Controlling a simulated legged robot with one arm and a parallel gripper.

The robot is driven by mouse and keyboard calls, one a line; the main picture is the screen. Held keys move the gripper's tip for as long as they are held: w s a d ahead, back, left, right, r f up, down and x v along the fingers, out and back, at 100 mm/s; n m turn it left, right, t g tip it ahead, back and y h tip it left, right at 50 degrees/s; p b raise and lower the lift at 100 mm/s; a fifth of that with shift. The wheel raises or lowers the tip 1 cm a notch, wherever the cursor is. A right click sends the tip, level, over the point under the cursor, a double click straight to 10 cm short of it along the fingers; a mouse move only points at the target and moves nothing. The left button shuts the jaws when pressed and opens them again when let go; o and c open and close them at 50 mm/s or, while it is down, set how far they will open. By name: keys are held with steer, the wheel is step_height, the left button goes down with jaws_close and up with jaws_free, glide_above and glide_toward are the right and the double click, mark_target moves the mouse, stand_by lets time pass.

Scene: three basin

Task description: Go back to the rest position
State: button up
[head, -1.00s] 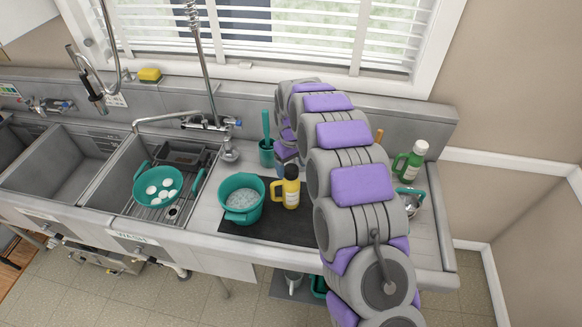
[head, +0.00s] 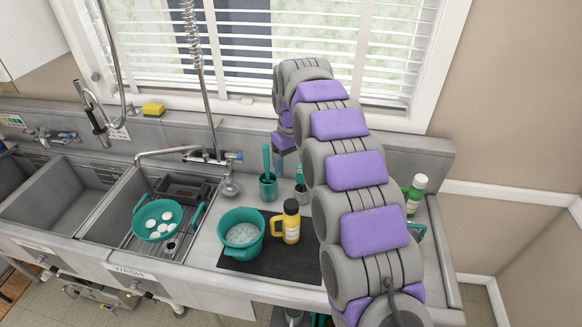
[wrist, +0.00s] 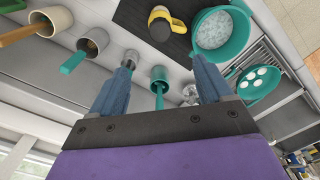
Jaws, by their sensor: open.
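My gripper (wrist: 166,72) shows in the wrist view as two blue-grey fingers spread apart, with nothing held between them. A teal holder with a teal-handled tool (wrist: 159,78) appears beyond the gap. In the head view my purple and grey arm arches over the right of the counter. The gripper end (head: 282,162) hangs at the back, above the counter and near the teal holder (head: 268,185). The fingertips are partly hidden there by my arm.
A teal pot (head: 241,233) and a yellow bottle (head: 290,222) stand on or by a dark mat (head: 262,268). A teal strainer (head: 158,221) with several white pieces sits in a basin. Faucet (head: 205,157) and window lie behind.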

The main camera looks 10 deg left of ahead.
stand_by(0.3)
steer(key=s+d+r+m+b, duration=0.2)
steer(key=s+d+m+b, duration=0.2)
steer(key=s+d, duration=1.25)
steer(key=s+d+f+m+b, duration=0.1)
steer(key=s+d+f, duration=0.1)
steer(key=s, duration=0.7)
steer(key=s+d+f+m+g+b, duration=0.1)
steer(key=s+f, duration=0.3)
steer(key=s, duration=0.6)
steer(key=s+d+f+m+b, duration=0.2)
steer(key=s+d+f, duration=0.1)
steer(key=s, duration=0.6)
steer(key=shift+s+d+m+g, duration=0.15)
steer(key=shift+d+m+g, duration=0.15)
steer(key=shift+d+g, duration=0.1)
